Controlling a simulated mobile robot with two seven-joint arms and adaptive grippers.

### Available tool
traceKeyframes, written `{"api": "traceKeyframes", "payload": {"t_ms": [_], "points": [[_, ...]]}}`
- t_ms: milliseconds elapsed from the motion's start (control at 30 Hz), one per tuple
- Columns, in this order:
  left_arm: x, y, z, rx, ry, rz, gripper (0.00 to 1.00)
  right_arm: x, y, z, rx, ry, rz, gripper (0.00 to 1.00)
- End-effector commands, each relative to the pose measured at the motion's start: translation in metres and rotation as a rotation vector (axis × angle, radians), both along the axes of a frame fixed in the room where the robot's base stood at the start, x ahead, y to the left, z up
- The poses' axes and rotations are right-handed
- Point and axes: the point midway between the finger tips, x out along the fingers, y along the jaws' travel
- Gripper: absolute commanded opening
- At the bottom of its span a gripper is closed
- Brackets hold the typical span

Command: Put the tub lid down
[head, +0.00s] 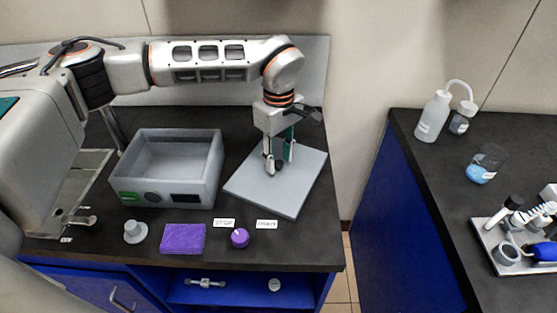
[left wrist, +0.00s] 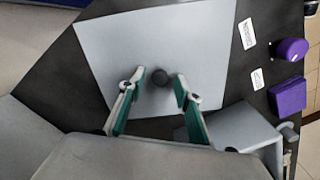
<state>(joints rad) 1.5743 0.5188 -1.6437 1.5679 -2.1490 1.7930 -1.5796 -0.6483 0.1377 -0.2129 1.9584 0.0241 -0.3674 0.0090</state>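The tub lid (head: 291,195) is a flat grey square plate lying on the dark counter to the right of the grey tub (head: 190,192). In the left wrist view the lid (left wrist: 205,45) has a round dark knob (left wrist: 160,77) in its middle. My left gripper (head: 279,160) points down over the lid. In the left wrist view its two fingers (left wrist: 157,86) are spread, one on each side of the knob, with gaps to both. The fingers hide the knob in the head view. The tub is open at the top and looks empty. My right gripper is not in view.
A purple pad (head: 183,239), a purple knob (head: 240,238) and a small grey stopper-like piece (head: 135,232) are along the counter's front. A second counter at right holds a wash bottle (head: 433,117), a beaker (head: 484,166) and a tray of tools (head: 500,262). A floor gap separates the counters.

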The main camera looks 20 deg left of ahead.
Motion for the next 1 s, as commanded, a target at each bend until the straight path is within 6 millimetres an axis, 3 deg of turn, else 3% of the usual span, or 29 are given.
{"api": "traceKeyframes", "payload": {"t_ms": [300, 500, 700, 1000], "points": [[0.001, 0.000, 0.067, 0.001, -0.006, 0.000, 0.33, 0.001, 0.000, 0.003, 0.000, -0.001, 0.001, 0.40], [0.001, 0.000, 0.097, 0.001, -0.003, 0.000, 0.33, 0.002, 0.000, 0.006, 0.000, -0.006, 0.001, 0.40], [0.000, 0.001, 0.109, 0.002, -0.001, 0.001, 0.33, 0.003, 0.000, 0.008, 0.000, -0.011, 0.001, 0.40], [0.000, 0.000, 0.109, 0.001, 0.000, 0.001, 0.33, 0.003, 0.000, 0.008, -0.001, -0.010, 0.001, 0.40]]}}
